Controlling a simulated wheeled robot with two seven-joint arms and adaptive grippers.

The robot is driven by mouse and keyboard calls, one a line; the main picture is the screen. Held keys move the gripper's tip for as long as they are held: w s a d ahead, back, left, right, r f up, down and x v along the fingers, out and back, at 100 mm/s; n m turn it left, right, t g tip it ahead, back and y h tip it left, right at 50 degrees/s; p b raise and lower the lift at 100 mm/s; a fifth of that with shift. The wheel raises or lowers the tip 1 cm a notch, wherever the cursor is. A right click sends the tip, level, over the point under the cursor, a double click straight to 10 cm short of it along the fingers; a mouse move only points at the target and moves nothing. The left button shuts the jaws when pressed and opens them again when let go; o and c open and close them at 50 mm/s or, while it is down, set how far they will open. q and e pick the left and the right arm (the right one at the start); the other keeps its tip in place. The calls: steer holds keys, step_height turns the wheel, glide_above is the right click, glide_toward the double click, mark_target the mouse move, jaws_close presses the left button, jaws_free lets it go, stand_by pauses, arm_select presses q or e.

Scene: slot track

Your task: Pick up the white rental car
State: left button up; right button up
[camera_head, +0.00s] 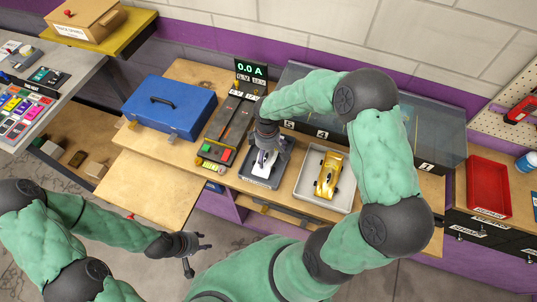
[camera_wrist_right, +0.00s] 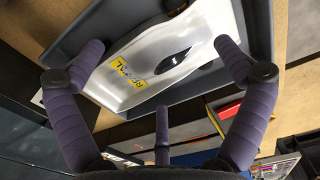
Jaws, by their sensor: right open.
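The white rental car (camera_head: 264,162) lies in a dark grey tray (camera_head: 283,172) in the middle of the bench. In the right wrist view the car (camera_wrist_right: 128,78) shows a yellow label with partly readable lettering, inside the tray's raised rim (camera_wrist_right: 70,48). My right gripper (camera_head: 266,146) is above the car, partly covering it. In the right wrist view its purple-grey fingers (camera_wrist_right: 160,52) are spread to either side of the car, with nothing gripped. Whether they touch it I cannot tell. My left gripper (camera_head: 197,252) is low at the left, away from the bench top, fingers apart and empty.
A yellow car (camera_head: 328,175) sits in a light grey tray (camera_head: 308,192) to the right. A control panel (camera_head: 232,130) with a 0.0 A display and a blue toolbox (camera_head: 170,105) are at the left. A red bin (camera_head: 488,186) is far right.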

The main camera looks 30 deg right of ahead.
steer(key=shift+f, duration=0.55)
steer(key=c, duration=1.2)
steer(key=shift+c, duration=0.2)
steer(key=shift+r, duration=0.15)
